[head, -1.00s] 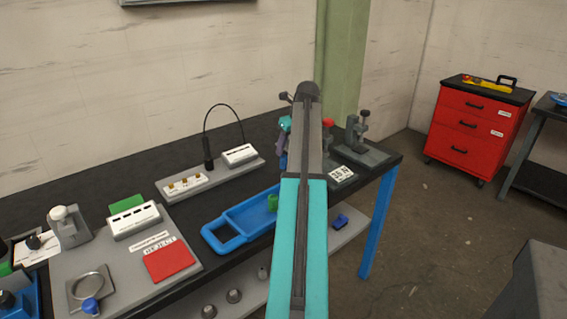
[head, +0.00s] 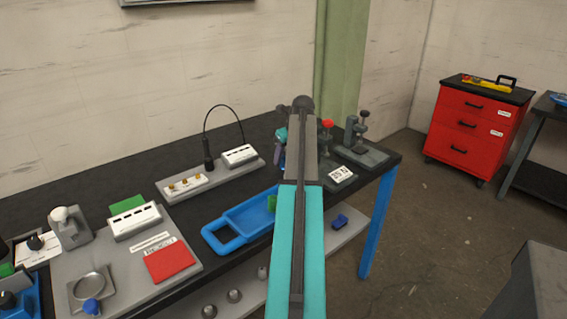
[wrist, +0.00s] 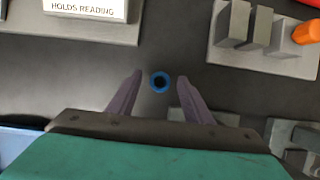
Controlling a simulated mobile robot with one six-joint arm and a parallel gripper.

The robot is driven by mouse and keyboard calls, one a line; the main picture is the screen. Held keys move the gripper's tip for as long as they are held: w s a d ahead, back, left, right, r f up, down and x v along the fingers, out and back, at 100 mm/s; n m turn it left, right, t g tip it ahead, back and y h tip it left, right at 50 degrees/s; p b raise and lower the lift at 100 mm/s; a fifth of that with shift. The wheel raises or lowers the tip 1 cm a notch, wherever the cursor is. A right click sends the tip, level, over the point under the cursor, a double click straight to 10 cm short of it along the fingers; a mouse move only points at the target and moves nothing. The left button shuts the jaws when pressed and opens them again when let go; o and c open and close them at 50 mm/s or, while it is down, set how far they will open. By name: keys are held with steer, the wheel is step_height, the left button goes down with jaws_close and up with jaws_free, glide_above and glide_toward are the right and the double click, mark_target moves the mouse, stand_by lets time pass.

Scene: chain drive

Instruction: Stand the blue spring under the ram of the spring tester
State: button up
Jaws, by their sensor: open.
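The blue spring shows in the wrist view as a blue ring (wrist: 160,82) seen end-on, with a dark centre, on the dark bench top. My gripper (wrist: 160,79) is open, with one finger on each side of the ring and gaps between. I cannot tell the fingers' height above it. Two press-like stands are at the bench's right end: one with a red knob (head: 327,123) and a white display, one plain grey (head: 356,132). I cannot tell for sure which is the spring tester.
In the wrist view, a grey base with upright blocks and an orange part (wrist: 306,33) is at upper right. A "HOLDS READING" unit (wrist: 88,10) is at upper left. In the head view, a blue tray (head: 215,236) lies left of my arm.

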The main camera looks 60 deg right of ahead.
steer(key=shift+x, duration=0.8)
jaws_close()
steer(key=shift+r, duration=0.2)
steer(key=shift+r, duration=1.55)
steer(key=s+a, duration=0.3)
steer(key=s+a+r+b, duration=0.1)
steer(key=s+a, duration=0.7)
steer(key=shift+r+b, duration=0.25)
steer(key=shift+b, duration=0.1)
steer(key=shift+s+a, duration=0.15)
steer(key=shift+a, duration=0.05)
steer(key=shift+s, duration=0.1)
